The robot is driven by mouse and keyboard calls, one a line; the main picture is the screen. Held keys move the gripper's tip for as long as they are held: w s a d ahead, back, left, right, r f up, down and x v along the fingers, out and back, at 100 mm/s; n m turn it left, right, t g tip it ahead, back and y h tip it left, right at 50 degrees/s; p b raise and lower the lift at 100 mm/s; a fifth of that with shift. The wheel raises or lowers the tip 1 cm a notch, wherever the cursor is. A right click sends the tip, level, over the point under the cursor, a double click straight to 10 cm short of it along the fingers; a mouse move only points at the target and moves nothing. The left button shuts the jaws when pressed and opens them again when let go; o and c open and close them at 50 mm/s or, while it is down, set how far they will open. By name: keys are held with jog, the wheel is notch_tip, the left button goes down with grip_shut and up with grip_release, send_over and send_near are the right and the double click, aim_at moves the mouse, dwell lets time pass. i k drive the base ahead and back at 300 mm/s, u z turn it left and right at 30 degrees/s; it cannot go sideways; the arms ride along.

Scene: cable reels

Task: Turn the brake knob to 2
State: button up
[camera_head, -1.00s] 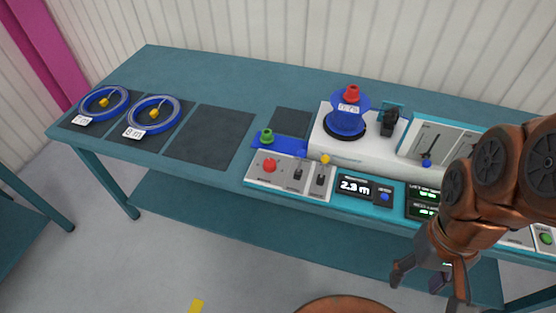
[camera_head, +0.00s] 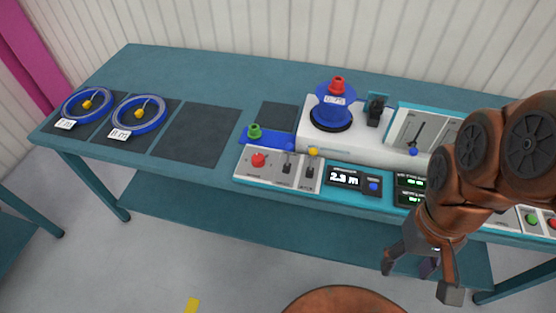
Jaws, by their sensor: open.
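My gripper (camera_head: 422,276) hangs in front of the bench's front edge at the lower right, fingers apart and pointing down, with nothing between them. I cannot pick out a knob marked as the brake. A control panel (camera_head: 243,170) on the bench carries a red button (camera_head: 258,160) and two black levers (camera_head: 287,165). Behind it a white machine (camera_head: 345,147) holds a blue spool (camera_head: 335,103) with a red top, beside a dark upright part (camera_head: 375,109).
The teal bench (camera_head: 190,72) has two blue cable reels (camera_head: 87,104) (camera_head: 140,115) on dark mats at left and an empty mat (camera_head: 195,135). A display (camera_head: 344,178) reads about 2.3 m. Floor in front is open.

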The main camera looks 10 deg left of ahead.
aim_at(258, 159)
jog(key=u, duration=1.15)
jog(key=i, duration=0.35)
jog(key=u, duration=0.65)
